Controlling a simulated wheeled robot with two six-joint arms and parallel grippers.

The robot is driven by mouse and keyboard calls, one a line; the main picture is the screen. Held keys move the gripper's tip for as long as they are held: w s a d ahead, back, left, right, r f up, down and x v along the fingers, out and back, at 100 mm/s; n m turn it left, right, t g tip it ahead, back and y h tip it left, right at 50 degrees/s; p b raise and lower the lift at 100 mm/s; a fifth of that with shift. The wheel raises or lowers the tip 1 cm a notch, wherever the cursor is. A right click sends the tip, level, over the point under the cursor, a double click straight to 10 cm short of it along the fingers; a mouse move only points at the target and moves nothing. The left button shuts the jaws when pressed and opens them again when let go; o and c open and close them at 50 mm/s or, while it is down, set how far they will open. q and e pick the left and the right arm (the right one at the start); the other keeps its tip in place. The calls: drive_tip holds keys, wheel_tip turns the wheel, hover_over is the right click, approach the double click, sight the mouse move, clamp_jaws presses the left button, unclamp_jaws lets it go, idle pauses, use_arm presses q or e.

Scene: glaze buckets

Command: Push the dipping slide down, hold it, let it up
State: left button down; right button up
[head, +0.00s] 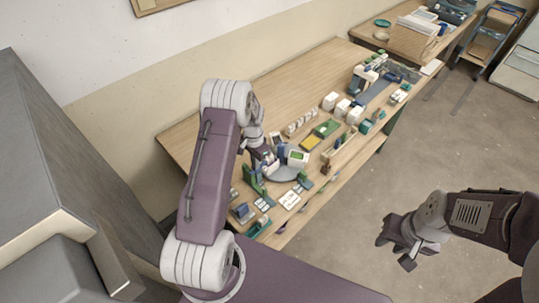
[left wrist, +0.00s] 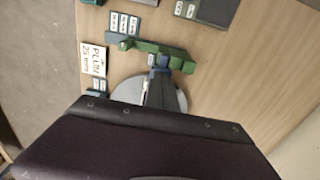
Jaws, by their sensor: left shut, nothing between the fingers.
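A green stand (left wrist: 165,52) shows in the left wrist view, with a small dark blue block (left wrist: 158,63) at its middle. I take these to be the dipping slide, but cannot be sure. A round grey disc or bucket top (left wrist: 128,90) lies beside it, partly covered by my gripper; it also shows in the head view (head: 283,174). My left gripper (head: 267,162) is shut and empty, over the front-left part of the bench close to the stand. Whether it touches the slide is hidden. My right gripper (head: 396,249) is open and empty, off the bench over the floor.
A card reading "PLUM 25 mm" (left wrist: 93,57) lies beside the stand. The floor (head: 440,145) right of the bench is clear.

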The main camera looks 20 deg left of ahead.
use_arm(q)
wheel_tip(320, 180, up, 11)
drive_tip(key=p, duration=0.7)
drive_tip(key=shift+f+p, duration=0.2)
drive_tip(key=shift+p, duration=0.2)
idle(0.8)
drive_tip(key=s+d+r+m+t+b, duration=0.1)
drive_tip(key=s+d+r+t+b, duration=0.15)
drive_tip(key=d+b, duration=0.65)
drive_tip(key=s+d+f+n+b, duration=0.1)
drive_tip(key=s+n, duration=0.1)
drive_tip(key=s, duration=0.6)
drive_tip(key=s+d+f+n+g+b, duration=0.1)
drive_tip(key=s+n+b, duration=0.1)
drive_tip(key=s, duration=0.6)
drive_tip(key=shift+f+n, duration=0.3)
drive_tip(key=shift+n, duration=0.5)
